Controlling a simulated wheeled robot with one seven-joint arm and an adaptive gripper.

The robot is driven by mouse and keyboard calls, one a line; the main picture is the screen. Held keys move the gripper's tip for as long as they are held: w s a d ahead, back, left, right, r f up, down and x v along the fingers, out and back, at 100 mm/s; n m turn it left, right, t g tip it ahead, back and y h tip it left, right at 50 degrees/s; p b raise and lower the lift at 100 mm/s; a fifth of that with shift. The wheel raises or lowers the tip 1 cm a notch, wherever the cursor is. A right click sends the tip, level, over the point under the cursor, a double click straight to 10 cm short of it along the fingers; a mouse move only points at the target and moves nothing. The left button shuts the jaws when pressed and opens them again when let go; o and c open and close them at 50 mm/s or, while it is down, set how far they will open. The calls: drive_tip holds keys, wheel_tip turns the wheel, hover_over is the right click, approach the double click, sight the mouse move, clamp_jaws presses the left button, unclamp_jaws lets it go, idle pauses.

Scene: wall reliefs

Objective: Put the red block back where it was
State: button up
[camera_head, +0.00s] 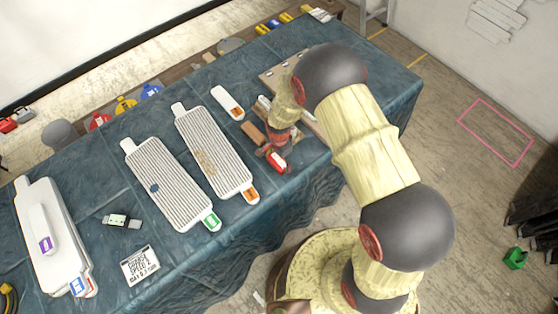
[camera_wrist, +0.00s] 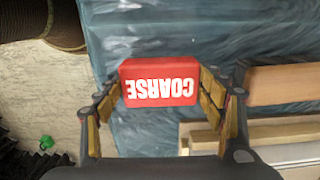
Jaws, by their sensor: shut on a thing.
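The red block (camera_wrist: 160,82) has white lettering reading COARSE, upside down in the wrist view. My gripper (camera_wrist: 162,100) is shut on it, with a finger on each side. In the head view the red block (camera_head: 277,162) shows at the end of my gripper (camera_head: 271,151), near the front edge of the blue-covered table (camera_head: 105,190). I cannot tell whether the block touches the table. Part of the area around the gripper is hidden by my arm.
Two ribbed grey boards (camera_head: 165,185) (camera_head: 212,150) lie left of the gripper. A brown wooden piece (camera_wrist: 282,84) and pale wooden strips (camera_wrist: 245,135) lie right of the gripper in the wrist view. A white orange-ended block (camera_head: 228,101) lies behind. Bare cloth surrounds the small sign (camera_head: 140,265).

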drive_tip(key=o, duration=1.1)
drive_tip(key=shift+f, duration=0.1)
wheel_tip(320, 180, up, 13)
drive_tip(key=p, duration=0.1)
wheel_tip(320, 180, up, 10)
drive_tip(key=n+t, duration=0.1)
drive_tip(key=n, duration=0.1)
hover_over(279, 160)
drive_tip(key=d, duration=0.3)
drive_tip(key=s+d+r+n+t, duration=0.1)
drive_tip(key=s+d+r+n, duration=0.15)
drive_tip(key=r, duration=0.45)
drive_tip(key=s+d+r+n+t, duration=0.1)
drive_tip(key=s+d+r, duration=0.15)
drive_tip(key=r, duration=0.55)
drive_tip(key=s+d+r+n+t, duration=0.1)
drive_tip(key=s+d+r+n, duration=0.1)
drive_tip(key=s, duration=0.3)
drive_tip(key=s+d+r+n, duration=0.1)
drive_tip(key=s+d+r, duration=0.1)
drive_tip(key=s+r, duration=0.3)
drive_tip(key=s+d+r+n+t, duration=0.1)
drive_tip(key=s+d+r+n, duration=0.1)
drive_tip(key=s, duration=0.3)
drive_tip(key=shift+s+d+r+n+t, duration=0.1)
drive_tip(key=shift+r+n+t, duration=0.25)
drive_tip(key=shift+r, duration=0.55)
